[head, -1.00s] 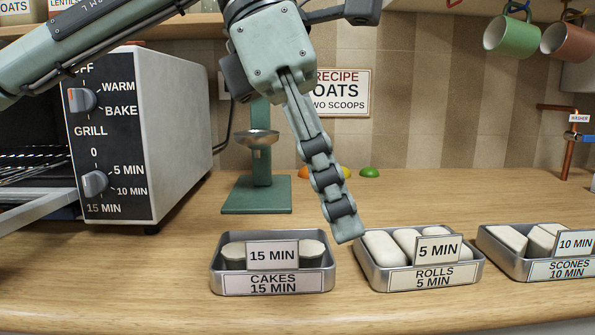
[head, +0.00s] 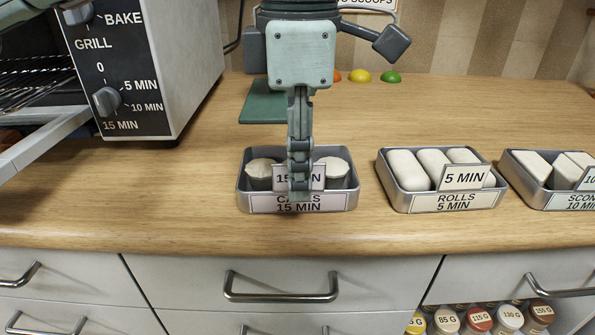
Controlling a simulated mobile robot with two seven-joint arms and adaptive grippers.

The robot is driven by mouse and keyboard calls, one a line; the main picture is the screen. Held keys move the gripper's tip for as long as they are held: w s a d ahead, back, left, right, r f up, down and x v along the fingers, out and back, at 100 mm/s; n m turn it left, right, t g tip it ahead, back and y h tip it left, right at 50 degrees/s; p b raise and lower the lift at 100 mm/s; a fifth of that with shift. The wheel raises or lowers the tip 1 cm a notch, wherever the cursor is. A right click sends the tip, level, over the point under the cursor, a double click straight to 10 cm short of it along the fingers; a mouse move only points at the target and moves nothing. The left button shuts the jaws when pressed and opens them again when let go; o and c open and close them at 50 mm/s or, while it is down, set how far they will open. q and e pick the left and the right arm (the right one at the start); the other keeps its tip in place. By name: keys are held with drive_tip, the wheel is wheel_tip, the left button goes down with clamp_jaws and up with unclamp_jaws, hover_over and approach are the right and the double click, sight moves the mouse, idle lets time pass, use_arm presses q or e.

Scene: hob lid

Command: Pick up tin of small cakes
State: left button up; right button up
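The tin of small cakes (head: 347,201) is a grey metal tray on the wooden counter, labelled CAKES 15 MIN. Pale round cakes (head: 331,167) in dark cups show in it, with a 15 MIN card (head: 315,178) at its front. My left gripper (head: 299,194) points straight down at the tin's middle. Its fingers cover part of the card and front label. They line up one behind the other, so their gap is hidden. I cannot tell whether they touch the tin. My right gripper is not in view.
A rolls tin (head: 397,204) and a scones tin (head: 543,201) stand to the right, with a gap beside the cakes tin. A toaster oven (head: 185,65) stands at the left, its door open. Drawers with handles (head: 281,295) lie below the counter edge.

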use_arm(q)
drive_tip(key=shift+f, duration=0.1)
drive_tip(key=shift+c, duration=0.5)
clamp_jaws()
